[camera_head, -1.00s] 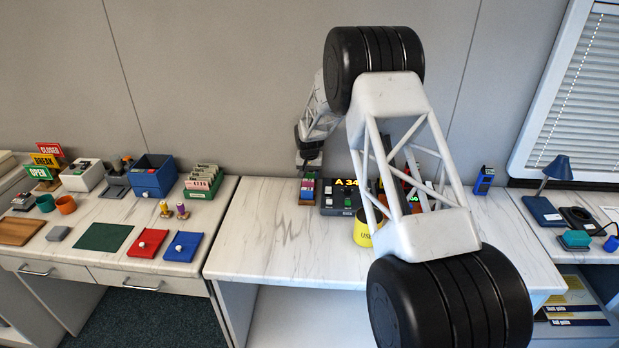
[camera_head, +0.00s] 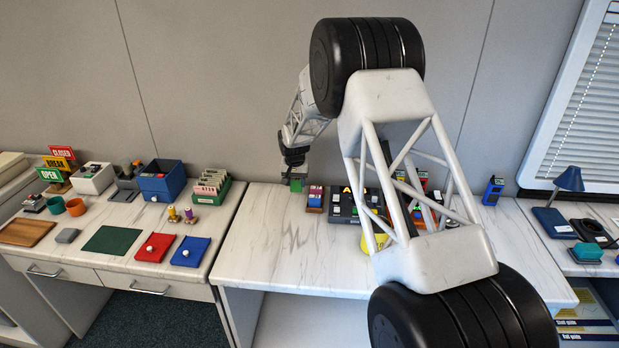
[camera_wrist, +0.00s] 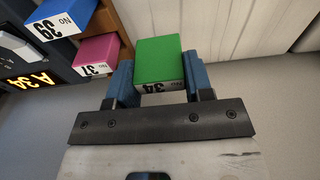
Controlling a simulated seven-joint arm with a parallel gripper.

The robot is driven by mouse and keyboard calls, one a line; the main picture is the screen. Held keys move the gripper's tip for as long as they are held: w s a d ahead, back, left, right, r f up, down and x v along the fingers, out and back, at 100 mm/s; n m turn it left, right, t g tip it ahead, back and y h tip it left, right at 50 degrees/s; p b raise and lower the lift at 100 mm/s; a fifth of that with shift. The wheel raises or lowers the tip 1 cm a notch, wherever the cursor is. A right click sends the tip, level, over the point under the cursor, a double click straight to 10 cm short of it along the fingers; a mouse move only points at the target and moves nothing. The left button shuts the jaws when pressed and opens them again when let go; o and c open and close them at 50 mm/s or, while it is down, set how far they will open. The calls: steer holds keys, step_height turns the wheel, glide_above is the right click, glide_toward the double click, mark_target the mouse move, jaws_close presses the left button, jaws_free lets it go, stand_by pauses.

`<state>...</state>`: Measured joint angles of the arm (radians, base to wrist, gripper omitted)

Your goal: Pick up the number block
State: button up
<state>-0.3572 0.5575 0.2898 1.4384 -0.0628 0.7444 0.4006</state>
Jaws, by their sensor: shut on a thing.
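A green number block (camera_wrist: 160,62) with a white face reading "34" is between the two blue fingers of my gripper (camera_wrist: 160,82) in the wrist view. My gripper is shut on it. In the head view the green block (camera_head: 296,184) shows below my gripper (camera_head: 295,175), at the back left of the middle table and left of the block holder. A blue block (camera_wrist: 62,14) marked "39" and a pink block (camera_wrist: 97,53) marked "37" sit in the wooden holder (camera_head: 314,209). In the head view I cannot tell whether the green block touches the table.
A dark display unit reading "A 34" (camera_wrist: 30,80) stands right of the holder. A yellow cup (camera_head: 372,240) is partly hidden by my arm. The left part of the middle table (camera_head: 265,235) is clear. A blue device (camera_head: 492,190) stands at the back right.

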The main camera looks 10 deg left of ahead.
steer(key=s+a, duration=0.1)
steer(key=a, duration=0.1)
steer(key=s+a, duration=0.4)
steer(key=a, duration=0.1)
steer(key=shift+d, duration=0.1)
stand_by(0.5)
steer(key=s+d+r, duration=0.5)
steer(key=d, duration=0.7)
steer(key=s+d+r, duration=0.5)
steer(key=s+d, duration=0.1)
steer(key=d, duration=0.6)
steer(key=s+d+r, duration=0.5)
steer(key=s+d, duration=0.1)
steer(key=d, duration=0.7)
steer(key=shift+r, duration=0.1)
steer(key=shift+f, duration=0.2)
steer(key=shift+f, duration=2.8)
